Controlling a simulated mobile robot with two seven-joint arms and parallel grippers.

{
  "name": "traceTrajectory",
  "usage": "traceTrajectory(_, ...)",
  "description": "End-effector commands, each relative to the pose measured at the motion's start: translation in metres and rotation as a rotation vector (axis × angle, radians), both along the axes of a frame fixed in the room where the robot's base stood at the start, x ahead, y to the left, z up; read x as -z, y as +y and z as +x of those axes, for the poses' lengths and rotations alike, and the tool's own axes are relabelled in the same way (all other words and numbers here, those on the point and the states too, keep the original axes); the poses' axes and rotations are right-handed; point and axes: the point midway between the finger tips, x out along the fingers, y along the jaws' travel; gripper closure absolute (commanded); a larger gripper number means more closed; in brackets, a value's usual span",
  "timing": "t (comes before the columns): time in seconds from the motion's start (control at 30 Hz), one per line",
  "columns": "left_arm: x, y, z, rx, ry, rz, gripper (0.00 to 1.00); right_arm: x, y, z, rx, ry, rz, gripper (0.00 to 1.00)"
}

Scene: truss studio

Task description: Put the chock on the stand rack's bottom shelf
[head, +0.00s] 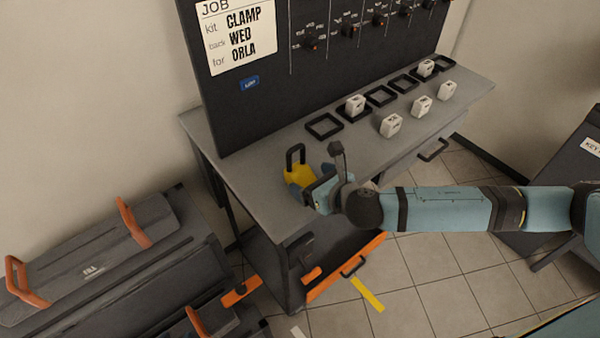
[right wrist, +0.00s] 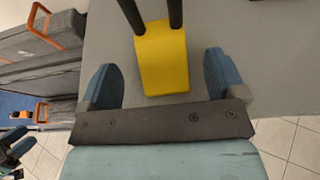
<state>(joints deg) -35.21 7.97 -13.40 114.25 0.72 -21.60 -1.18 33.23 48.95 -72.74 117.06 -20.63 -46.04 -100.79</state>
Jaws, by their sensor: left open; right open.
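The yellow chock (head: 299,174) with its black loop handle stands on the near left end of the grey bench top (head: 240,165). In the right wrist view the chock (right wrist: 163,62) lies ahead of and between the spread blue fingers. My right gripper (head: 308,190) is open and empty, close beside the chock; it also shows in the right wrist view (right wrist: 164,82). My left gripper (right wrist: 14,148) seems to show partly at the lower left edge of the right wrist view, away from the chock. I cannot clearly tell which structure is the stand rack.
Grey tiered furniture (head: 185,245) with orange-handled cases (head: 90,262) stands at the lower left. A dark board (head: 300,85) rises behind the bench. Several white blocks (head: 391,125) and black frames (head: 324,126) occupy the bench's far half. Tiled floor (head: 430,265) is open in front.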

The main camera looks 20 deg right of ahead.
Motion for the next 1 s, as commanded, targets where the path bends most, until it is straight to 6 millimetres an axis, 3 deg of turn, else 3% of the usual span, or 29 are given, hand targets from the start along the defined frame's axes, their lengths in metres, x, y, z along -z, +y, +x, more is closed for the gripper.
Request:
traceTrajectory(0.43,-0.008,0.002,0.001,-0.003,-0.004,0.003,0.57,0.025,0.015,0.042,0.001,-0.001,0.0,0.11)
traceTrajectory(0.73,-0.006,0.003,0.0,-0.005,0.0,0.005,0.57,0.028,0.015,0.046,0.001,0.0,0.001,0.11)
traceTrajectory(1.0,-0.006,0.002,-0.001,-0.004,0.001,0.003,0.57,0.028,0.015,0.046,0.001,0.0,0.001,0.71)
